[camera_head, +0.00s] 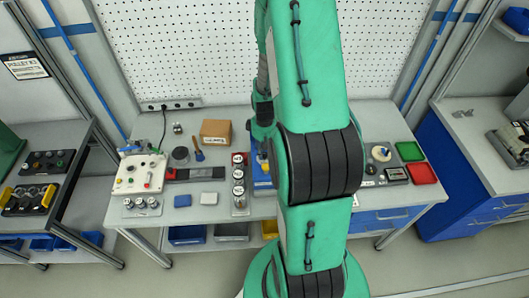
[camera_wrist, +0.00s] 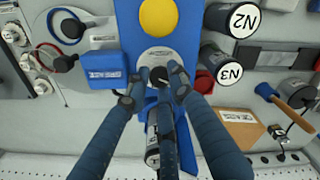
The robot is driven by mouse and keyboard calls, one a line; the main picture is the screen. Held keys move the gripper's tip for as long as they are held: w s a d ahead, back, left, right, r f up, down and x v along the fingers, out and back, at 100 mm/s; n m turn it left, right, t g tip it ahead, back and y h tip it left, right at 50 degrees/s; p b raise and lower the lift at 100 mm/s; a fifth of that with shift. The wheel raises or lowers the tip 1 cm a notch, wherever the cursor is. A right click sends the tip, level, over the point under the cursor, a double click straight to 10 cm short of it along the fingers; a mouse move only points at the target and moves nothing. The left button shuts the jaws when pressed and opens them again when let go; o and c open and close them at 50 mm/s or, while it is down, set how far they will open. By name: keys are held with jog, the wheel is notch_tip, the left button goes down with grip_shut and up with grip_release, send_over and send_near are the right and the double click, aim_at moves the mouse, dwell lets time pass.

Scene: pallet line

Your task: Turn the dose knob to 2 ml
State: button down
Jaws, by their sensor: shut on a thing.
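The blue dosing device (camera_wrist: 186,40) fills the middle of the wrist view, with a round yellow part (camera_wrist: 158,15) on it. Below that is a pale round dial (camera_wrist: 150,56) with the dark dose knob (camera_wrist: 158,73) at it. My gripper (camera_wrist: 157,82) has its dark blue fingers closed around the knob. The fingers hide much of the knob and part of the dial, and I cannot read the setting.
Black-capped bottles marked N2 (camera_wrist: 235,20) and N3 (camera_wrist: 224,68) stand close to the device. A blue labelled box (camera_wrist: 106,68) is on its other side. In the head view, a cardboard box (camera_head: 216,130) and red tray (camera_head: 421,173) are on the bench (camera_head: 115,213).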

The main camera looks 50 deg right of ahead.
aim_at(264, 154)
jog(key=m+b, duration=0.1)
jog(key=m, duration=0.3)
jog(key=shift+m+b, duration=0.55)
jog(key=shift+m, duration=1.55)
jog(key=c, duration=1.5)
grip_release()
jog(key=shift+r, duration=0.2)
notch_tip(264, 154, up, 12)
jog(key=shift+f, duration=0.15)
